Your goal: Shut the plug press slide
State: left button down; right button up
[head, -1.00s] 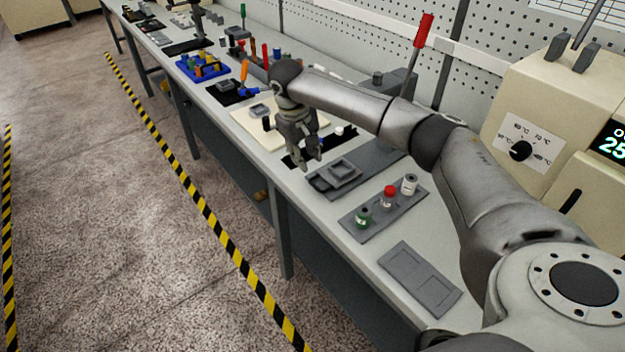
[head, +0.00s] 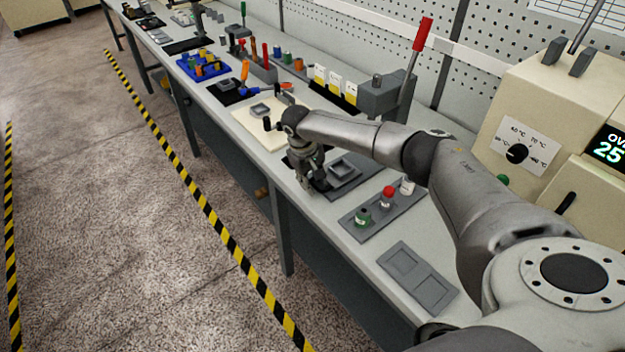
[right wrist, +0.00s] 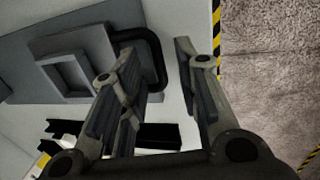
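The plug press (head: 380,92) is a grey block with a red-tipped lever, at the back of the bench in the head view. Its grey slide (head: 355,164) with a square nest lies toward the front edge. In the right wrist view the slide (right wrist: 62,80) has a black loop handle (right wrist: 157,65). My right gripper (head: 323,186) is low at the handle end of the slide. In the right wrist view the open fingers (right wrist: 156,45) are on either side of the handle's outer bar; I cannot tell whether they touch it. My left gripper is not in view.
A grey plate with a green, a red-topped and a white spool (head: 388,194) stands right of the slide. A two-pocket grey tray (head: 418,278) is nearer. A cream board (head: 262,122) lies to the left. An oven (head: 540,130) stands at the right.

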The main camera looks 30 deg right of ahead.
aim_at(342, 168)
grip_shut()
jog(key=d, duration=0.3)
jog(key=d+b, duration=0.1)
jog(key=d, duration=0.2)
jog(key=w+d+b, duration=0.1)
jog(key=d, duration=0.3)
jog(key=shift+d+r, duration=0.15)
jog(key=shift+d, duration=0.05)
jog(key=shift+c, duration=0.7)
grip_release()
jog(key=shift+s+d, duration=0.1)
jog(key=shift+o, duration=0.7)
